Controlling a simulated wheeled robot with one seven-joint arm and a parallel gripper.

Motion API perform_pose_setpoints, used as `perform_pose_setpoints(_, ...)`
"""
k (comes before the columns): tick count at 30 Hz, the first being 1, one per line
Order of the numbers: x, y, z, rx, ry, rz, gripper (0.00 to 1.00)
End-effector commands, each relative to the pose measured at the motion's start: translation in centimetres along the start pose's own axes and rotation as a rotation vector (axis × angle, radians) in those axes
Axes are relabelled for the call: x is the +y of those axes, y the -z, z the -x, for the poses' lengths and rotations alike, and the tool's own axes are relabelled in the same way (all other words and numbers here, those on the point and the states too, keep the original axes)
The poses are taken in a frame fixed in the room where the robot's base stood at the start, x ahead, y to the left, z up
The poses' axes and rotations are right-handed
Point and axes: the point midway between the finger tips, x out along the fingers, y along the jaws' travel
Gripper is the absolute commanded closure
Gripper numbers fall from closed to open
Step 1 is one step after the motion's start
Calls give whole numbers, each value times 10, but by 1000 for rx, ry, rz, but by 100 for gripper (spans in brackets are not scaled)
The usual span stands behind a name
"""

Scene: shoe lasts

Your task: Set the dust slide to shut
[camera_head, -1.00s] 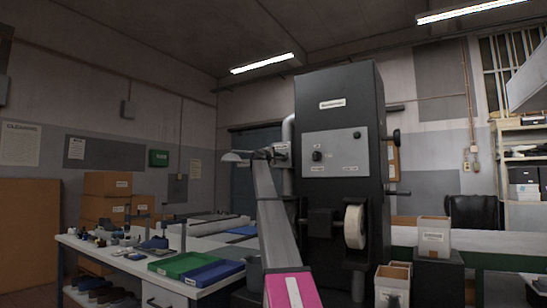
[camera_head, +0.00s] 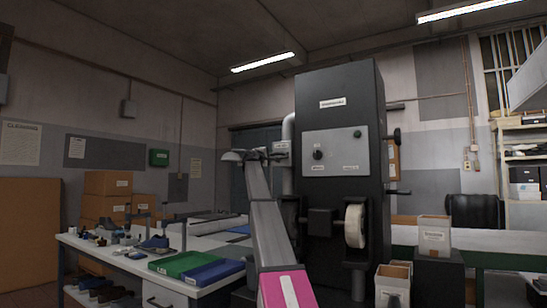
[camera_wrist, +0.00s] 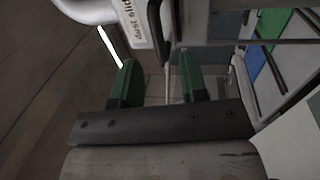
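The dust slide label (camera_wrist: 132,22) is a white plate beside a pale pipe at the top of the wrist view. A dark handle-like bar (camera_wrist: 155,24) stands just right of it, ahead of my fingers. In the head view a small white label (camera_head: 281,147) sits by the pipe (camera_head: 288,128), left of the black machine. My gripper (camera_wrist: 156,62) has two green fingers, wide apart, with nothing clearly held between them. The bar appears beyond the fingertips; I cannot tell whether they touch. The slide's position is not clear.
The tall black machine (camera_head: 340,100) with a pale wheel (camera_head: 355,226) stands right of my arm. A workbench (camera_head: 195,292) with a green tray (camera_head: 180,264) and a blue tray (camera_head: 215,273) stands to the left. Cardboard boxes (camera_head: 107,183) are behind it.

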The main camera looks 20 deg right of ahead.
Motion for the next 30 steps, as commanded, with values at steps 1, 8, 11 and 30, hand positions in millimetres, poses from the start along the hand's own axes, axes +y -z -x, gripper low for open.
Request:
perform_pose_setpoints(1,-1,-2,13,1,0,-1,60)
perform_pose_setpoints(8,0,-1,38,0,0,0,60)
perform_pose_setpoints(11,0,0,39,-1,0,0,60)
perform_pose_setpoints(30,-76,2,61,15,93,-47,60)
